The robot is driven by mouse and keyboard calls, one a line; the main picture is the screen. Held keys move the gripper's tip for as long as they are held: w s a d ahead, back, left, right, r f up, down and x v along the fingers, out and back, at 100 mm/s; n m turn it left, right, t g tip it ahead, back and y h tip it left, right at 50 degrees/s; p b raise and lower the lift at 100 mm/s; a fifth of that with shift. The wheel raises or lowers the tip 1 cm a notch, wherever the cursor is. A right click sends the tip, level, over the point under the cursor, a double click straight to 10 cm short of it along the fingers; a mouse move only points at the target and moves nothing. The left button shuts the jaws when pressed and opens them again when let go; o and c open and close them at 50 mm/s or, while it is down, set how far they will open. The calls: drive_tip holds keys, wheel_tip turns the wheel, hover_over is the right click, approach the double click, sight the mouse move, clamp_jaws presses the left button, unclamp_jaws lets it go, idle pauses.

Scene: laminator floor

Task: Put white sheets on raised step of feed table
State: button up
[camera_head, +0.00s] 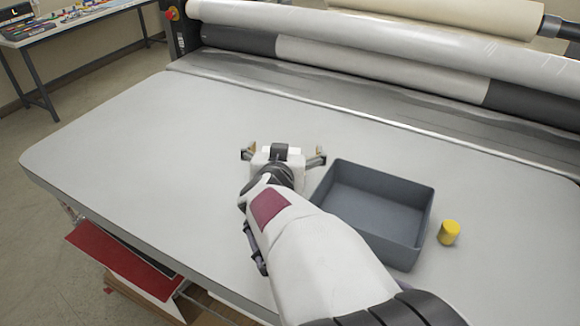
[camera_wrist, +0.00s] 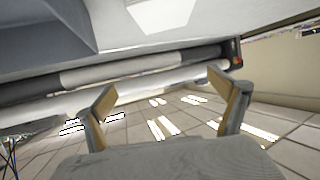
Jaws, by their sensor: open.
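My gripper (camera_head: 283,153) is over the middle of the feed table (camera_head: 140,130), left of the grey bin, with its fingers spread and nothing between them. In the wrist view, which looks upside down, both fingers of my gripper (camera_wrist: 162,82) stand wide apart. A bright white four-sided patch (camera_wrist: 160,13) shows there on the grey table surface, apart from the fingers; it may be the white sheets, but I cannot tell. In the head view, my gripper and arm hide part of the table, and no white sheets are clear. A darker grey strip (camera_head: 300,90) runs along the table's back; I cannot tell whether it is the raised step.
An open, empty grey bin (camera_head: 425,215) stands right of my gripper, with a yellow cylinder (camera_head: 449,232) beyond its right side. Laminator rollers (camera_head: 370,65) span the back. The table's left part is clear. A red sheet (camera_head: 125,260) lies below the table's front edge.

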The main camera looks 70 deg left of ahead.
drive_tip(key=s, duration=0.1)
drive_tip(key=s+a+f, duration=0.1)
drive_tip(key=shift+s+f, duration=0.15)
drive_tip(key=shift+s, duration=0.15)
wheel_tip(320, 180, down, 8)
drive_tip(key=shift+f, duration=0.1)
drive_tip(key=shift+x, duration=0.85)
drive_tip(key=shift+a, duration=0.15)
drive_tip(key=shift+x, duration=2.75)
